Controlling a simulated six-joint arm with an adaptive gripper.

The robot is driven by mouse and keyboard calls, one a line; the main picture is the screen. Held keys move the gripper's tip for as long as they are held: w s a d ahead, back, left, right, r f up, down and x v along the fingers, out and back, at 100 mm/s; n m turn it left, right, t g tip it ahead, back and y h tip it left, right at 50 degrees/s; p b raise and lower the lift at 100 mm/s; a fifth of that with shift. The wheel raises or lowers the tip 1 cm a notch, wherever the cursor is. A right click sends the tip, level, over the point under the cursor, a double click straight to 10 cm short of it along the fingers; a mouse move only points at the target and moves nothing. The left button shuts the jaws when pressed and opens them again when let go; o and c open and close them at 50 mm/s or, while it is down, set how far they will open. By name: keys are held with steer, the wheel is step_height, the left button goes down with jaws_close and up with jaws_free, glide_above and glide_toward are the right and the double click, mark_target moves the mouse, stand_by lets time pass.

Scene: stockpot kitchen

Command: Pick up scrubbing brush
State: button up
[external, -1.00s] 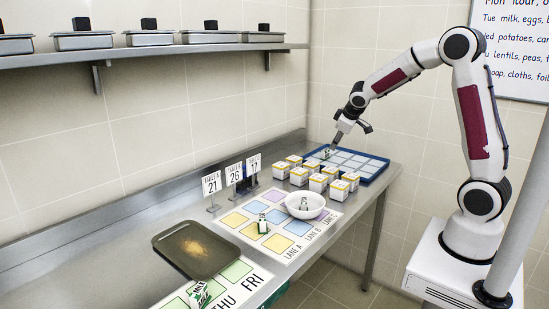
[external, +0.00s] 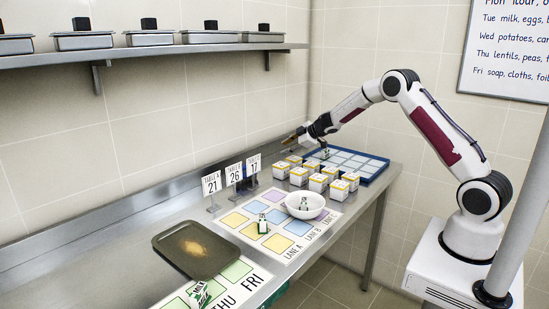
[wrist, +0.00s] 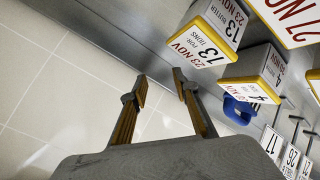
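No scrubbing brush can be made out for certain. A blue object (wrist: 240,108), partly hidden by a box, lies near the number stands in the wrist view and may be the brush. My gripper (external: 291,139) is above the back edge of the counter, near the wall, pointing left. In the wrist view its two fingers (wrist: 159,82) are apart with nothing between them.
Several white boxes with yellow edges (external: 318,182) stand below and to the left of my arm, beside a blue compartment tray (external: 372,168). Number stands (external: 233,176), a white bowl (external: 305,212) and a brown tray (external: 170,244) are further left. The wall is close behind.

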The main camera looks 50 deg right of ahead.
steer(key=w+a+n+y, duration=0.1)
steer(key=a, duration=0.1)
steer(key=w+a+f+n+y, duration=0.1)
steer(key=a+y, duration=0.1)
steer(key=w+a+f+n+y, duration=0.1)
steer(key=a+n, duration=0.1)
steer(key=a, duration=0.1)
steer(key=shift+f+y, duration=0.1)
steer(key=shift+y, duration=0.2)
steer(key=s+a+r+n+g+y, duration=0.2)
steer(key=s+a+n+g+y, duration=0.1)
steer(key=a, duration=0.4)
steer(key=shift+s+a+r+n+y, duration=0.3)
steer(key=shift+s+a+r+y, duration=0.1)
steer(key=shift+y, duration=0.3)
steer(key=shift+x, duration=1.3)
steer(key=shift+w+a+f, duration=0.3)
steer(key=shift+w+a, duration=0.05)
steer(key=shift+a, duration=0.3)
steer(key=shift+w+a+f, duration=0.25)
steer(key=shift+w+a, duration=0.05)
steer(key=shift+a, duration=0.35)
steer(key=shift+x, duration=1.1)
